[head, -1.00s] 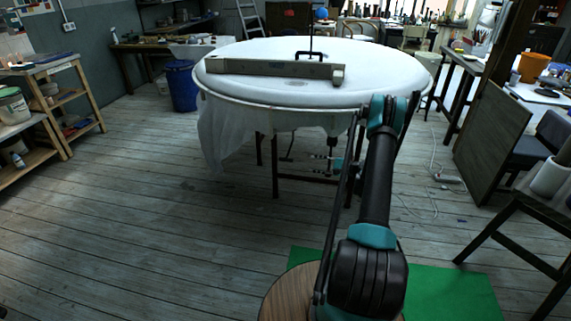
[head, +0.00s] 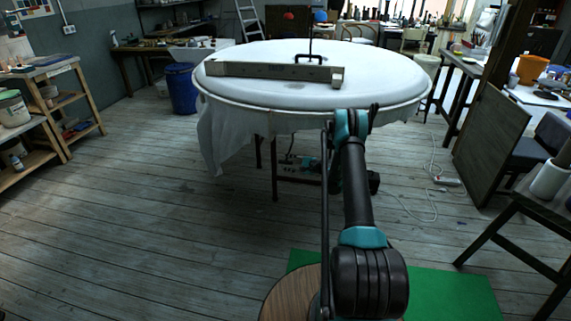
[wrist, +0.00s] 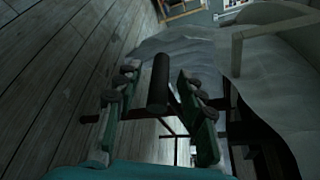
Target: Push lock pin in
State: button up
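In the wrist view, a dark rod with a rounded end (wrist: 158,86) shows between the two teal fingers of my gripper (wrist: 157,78). The fingers are spread, with a visible gap on each side of the rod. I cannot tell whether this rod is the lock pin. The head view shows a round white-topped table (head: 412,76), with my arm's end in front of its near rim. My gripper is mostly hidden there by my own arm. No lock pin can be made out clearly in the head view.
A long grey bar (head: 270,69) and a dark handle (head: 308,58) are on the table top. White cloth (head: 222,140) hangs at its left, and also shows in the wrist view (wrist: 190,50). Dark table legs (head: 273,175) stand below. The wooden floor (head: 140,210) at left is clear.

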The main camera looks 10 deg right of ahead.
jog(key=shift+w+a+f, duration=0.15)
jog(key=shift+w+a, duration=0.15)
jog(key=shift+a, duration=0.1)
grip_shut()
